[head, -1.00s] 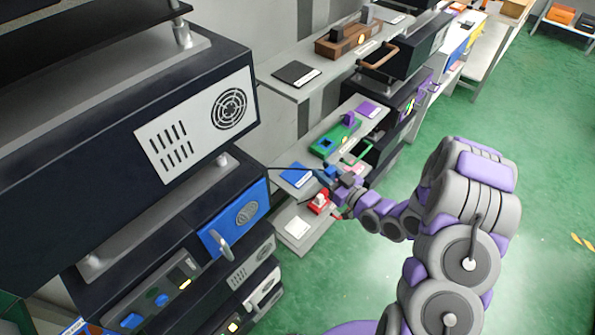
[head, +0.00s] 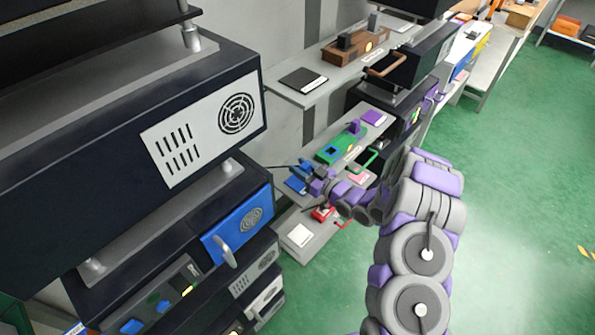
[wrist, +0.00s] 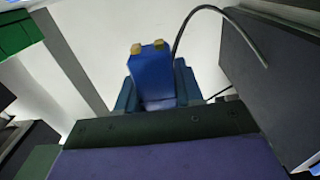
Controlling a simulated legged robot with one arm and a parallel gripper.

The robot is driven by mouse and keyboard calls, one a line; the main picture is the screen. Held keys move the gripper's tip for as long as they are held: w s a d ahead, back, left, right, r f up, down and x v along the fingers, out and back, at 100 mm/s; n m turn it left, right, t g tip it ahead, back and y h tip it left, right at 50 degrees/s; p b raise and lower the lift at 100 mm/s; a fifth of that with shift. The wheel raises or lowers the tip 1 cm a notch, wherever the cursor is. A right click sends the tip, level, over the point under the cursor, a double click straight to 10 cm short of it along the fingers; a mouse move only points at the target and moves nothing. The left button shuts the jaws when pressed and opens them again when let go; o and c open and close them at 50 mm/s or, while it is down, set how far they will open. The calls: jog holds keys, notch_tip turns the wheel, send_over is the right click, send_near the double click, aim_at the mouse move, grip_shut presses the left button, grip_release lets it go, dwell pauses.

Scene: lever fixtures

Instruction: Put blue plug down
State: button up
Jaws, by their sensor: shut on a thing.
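The blue plug (wrist: 152,75) shows in the middle of the wrist view, upright in the picture, with two brass-coloured contacts at its end and a dark cable beside it. My gripper (wrist: 155,103) is shut on it, with a teal finger on either side. In the head view my gripper (head: 306,172) is over the middle shelf, close to a blue pad (head: 294,185) that it partly hides. The plug is small in that view, and I cannot tell whether it touches the pad.
A green socket block (head: 330,151) with a purple plug (head: 354,127) and a purple pad (head: 374,117) share that shelf. A red plug (head: 322,214) and a white pad (head: 299,235) are on the shelf below. A dark cabinet (head: 120,120) stands at left. Green floor at right is clear.

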jog(key=w, duration=0.1)
jog(key=a, duration=0.1)
jog(key=w, duration=0.1)
jog(key=shift+w+a+f, duration=0.2)
jog(key=shift+w+f, duration=0.05)
jog(key=shift+w, duration=0.05)
jog(key=shift+f+b, duration=0.75)
jog(key=shift+f, duration=1)
jog(key=shift+r, duration=0.1)
jog(key=o, duration=1)
jog(key=shift+d, duration=0.1)
